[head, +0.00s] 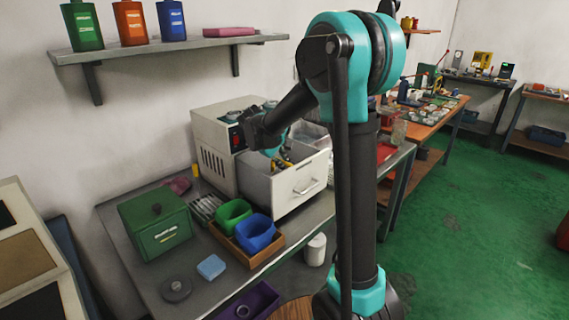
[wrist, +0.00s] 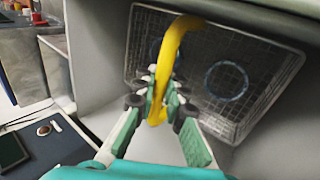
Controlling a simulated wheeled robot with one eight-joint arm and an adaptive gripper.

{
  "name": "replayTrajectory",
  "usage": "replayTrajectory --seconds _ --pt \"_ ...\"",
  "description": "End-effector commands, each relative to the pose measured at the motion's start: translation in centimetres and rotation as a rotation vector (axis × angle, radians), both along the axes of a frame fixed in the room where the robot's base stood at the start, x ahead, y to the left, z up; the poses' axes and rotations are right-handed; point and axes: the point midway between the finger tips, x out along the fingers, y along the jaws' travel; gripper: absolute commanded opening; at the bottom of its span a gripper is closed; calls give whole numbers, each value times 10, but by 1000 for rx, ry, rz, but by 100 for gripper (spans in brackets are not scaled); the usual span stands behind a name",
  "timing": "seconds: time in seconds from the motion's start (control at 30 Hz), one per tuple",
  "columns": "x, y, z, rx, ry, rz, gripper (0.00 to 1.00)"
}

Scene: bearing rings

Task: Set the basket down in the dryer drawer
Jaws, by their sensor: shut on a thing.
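The wire mesh basket (wrist: 275,60) shows in the wrist view, with dark rings (wrist: 227,80) in it and a yellow handle (wrist: 172,50). My gripper (wrist: 163,98) is shut on the handle. In the head view my gripper (head: 279,158) is down inside the open dryer drawer (head: 303,188), whose white front has a metal pull. The drawer extends from the beige dryer (head: 214,150). Pale drawer walls surround the basket in the wrist view. I cannot tell whether the basket touches the drawer floor. The drawer front and my arm hide most of it in the head view.
A wooden tray (head: 247,259) with a green bin (head: 233,214) and a blue bin (head: 256,233) sits in front of the dryer. A green lidded box (head: 157,224) stands left. A blue block (head: 211,267) and a white cup (head: 316,249) are near the front edge.

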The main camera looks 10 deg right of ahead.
Motion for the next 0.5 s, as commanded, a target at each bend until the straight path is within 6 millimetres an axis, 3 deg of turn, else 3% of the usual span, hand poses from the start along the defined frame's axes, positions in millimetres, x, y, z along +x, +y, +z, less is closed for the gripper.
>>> replayTrajectory --seconds 0.5 --pt "0 0 -3 -1 -1 0 0"
